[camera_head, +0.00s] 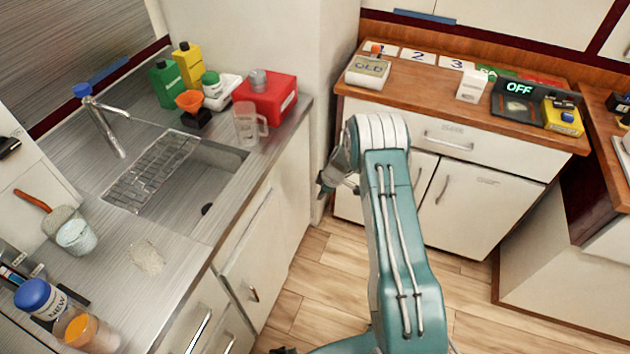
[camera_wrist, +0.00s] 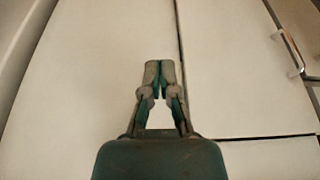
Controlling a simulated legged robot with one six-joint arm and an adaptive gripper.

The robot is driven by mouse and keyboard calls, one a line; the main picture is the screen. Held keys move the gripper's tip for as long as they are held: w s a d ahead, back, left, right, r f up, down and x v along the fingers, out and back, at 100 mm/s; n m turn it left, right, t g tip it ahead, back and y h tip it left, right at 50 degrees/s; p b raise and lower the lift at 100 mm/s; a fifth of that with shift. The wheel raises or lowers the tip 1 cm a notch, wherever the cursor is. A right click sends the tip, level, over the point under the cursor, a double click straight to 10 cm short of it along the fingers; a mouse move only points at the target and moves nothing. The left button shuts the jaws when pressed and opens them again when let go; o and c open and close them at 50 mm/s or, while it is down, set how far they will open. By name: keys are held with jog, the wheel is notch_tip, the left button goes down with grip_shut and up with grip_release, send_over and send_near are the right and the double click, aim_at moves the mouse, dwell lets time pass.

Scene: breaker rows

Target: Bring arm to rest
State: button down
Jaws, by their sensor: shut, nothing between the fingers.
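My arm rises in front of the cabinets in the head view, its upper link upright and its wrist bent to the left. My gripper (camera_head: 328,184) hangs at the left of the arm, over the floor gap between the sink counter and the wooden-topped cabinet. In the wrist view my gripper (camera_wrist: 160,68) is shut, with its fingertips together and nothing between them. It points toward white cabinet doors (camera_wrist: 105,60). The distance from the fingertips to the doors is hard to tell.
The steel sink counter (camera_head: 195,235) with bottles and a red box (camera_head: 266,100) stands at left. The wooden counter (camera_head: 420,85) holds numbered cards and a display reading OFF (camera_head: 518,88). A metal door handle (camera_wrist: 290,52) shows at right. Wood floor (camera_head: 300,290) is open around my arm.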

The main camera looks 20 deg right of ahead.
jog(key=shift+d, duration=0.1)
jog(key=s+a+r+m+t, duration=0.15)
jog(key=s+r, duration=0.25)
jog(key=r, duration=0.7)
jog(key=s+a+r+m+h, duration=0.1)
jog(key=s+r+m, duration=0.15)
jog(key=r, duration=0.85)
jog(key=s+a+r+m, duration=0.15)
jog(key=s+r, duration=0.25)
jog(key=r, duration=0.7)
jog(key=s+r+m+t+h, duration=0.1)
jog(key=s+r+m, duration=0.2)
jog(key=s, duration=1)
jog(key=s+r+m+t+h, duration=0.1)
jog(key=s+r+m, duration=0.3)
jog(key=s, duration=0.9)
notch_tip(320, 180, up, 3)
jog(key=shift+s+a+r, duration=0.1)
jog(key=shift+s+a, duration=0.05)
jog(key=shift+a, duration=0.1)
jog(key=shift+d+m+t, duration=0.1)
jog(key=shift+m+t, duration=0.15)
